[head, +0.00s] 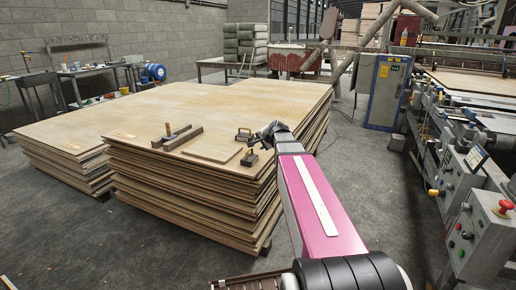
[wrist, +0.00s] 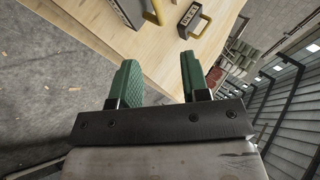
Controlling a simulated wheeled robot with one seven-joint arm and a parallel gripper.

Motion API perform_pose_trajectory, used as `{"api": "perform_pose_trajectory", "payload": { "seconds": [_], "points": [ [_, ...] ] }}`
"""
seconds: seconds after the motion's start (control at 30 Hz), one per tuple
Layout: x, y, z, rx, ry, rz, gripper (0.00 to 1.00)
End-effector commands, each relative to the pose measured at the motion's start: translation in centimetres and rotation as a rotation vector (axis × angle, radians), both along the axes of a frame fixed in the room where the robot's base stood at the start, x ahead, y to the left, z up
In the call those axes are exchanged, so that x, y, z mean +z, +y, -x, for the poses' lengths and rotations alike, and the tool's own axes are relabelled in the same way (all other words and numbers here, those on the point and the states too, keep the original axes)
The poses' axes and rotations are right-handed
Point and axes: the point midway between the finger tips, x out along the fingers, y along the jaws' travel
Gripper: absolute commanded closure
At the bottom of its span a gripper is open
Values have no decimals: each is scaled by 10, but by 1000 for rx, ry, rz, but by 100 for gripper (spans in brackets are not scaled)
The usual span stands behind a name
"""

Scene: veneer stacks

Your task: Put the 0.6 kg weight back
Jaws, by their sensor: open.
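Two small dark weights with handles sit near the right edge of the veneer stack (head: 150,112): a farther weight (head: 243,134) and a nearer weight (head: 249,159). The wrist view shows a dark weight (wrist: 189,15) with light lettering and a brass handle, and part of another brass handle at the top edge. I cannot read the lettering surely, so I cannot tell which is the 0.6 kg weight. My gripper (head: 268,132) is beside the weights at the stack's right edge. Its green fingers (wrist: 160,62) are apart with nothing between them.
Dark wooden bars (head: 183,138) and a thin small board (head: 212,148) lie on the stack, left of the weights. A lower stack (head: 68,158) adjoins at left. A control cabinet (head: 386,92) and machinery (head: 470,180) stand right. Bare floor lies between stack and machinery.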

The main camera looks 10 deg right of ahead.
Motion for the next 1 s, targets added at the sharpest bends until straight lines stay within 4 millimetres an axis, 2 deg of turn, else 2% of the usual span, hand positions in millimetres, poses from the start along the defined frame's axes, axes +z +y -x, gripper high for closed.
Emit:
{"api": "perform_pose_trajectory", "payload": {
  "seconds": [0.07, 0.13, 0.23, 0.37, 0.4, 0.5, 0.6, 0.7, 0.8, 1.0],
  "points": [
    [-4, 1, 8, 12, 11, 13, 58],
    [-18, 7, 21, 45, 39, 50, 58],
    [-57, 19, 54, 137, 115, 148, 58],
    [-120, 34, 119, 321, 259, 320, 58],
    [-138, 37, 140, 384, 306, 371, 58],
    [-175, 42, 191, 535, 417, 486, 58],
    [-200, 43, 234, 666, 511, 574, 58],
    [-216, 42, 265, 763, 579, 632, 58],
    [-224, 41, 282, 819, 619, 663, 58],
    [-227, 40, 287, 843, 635, 677, 58]
  ]
}}
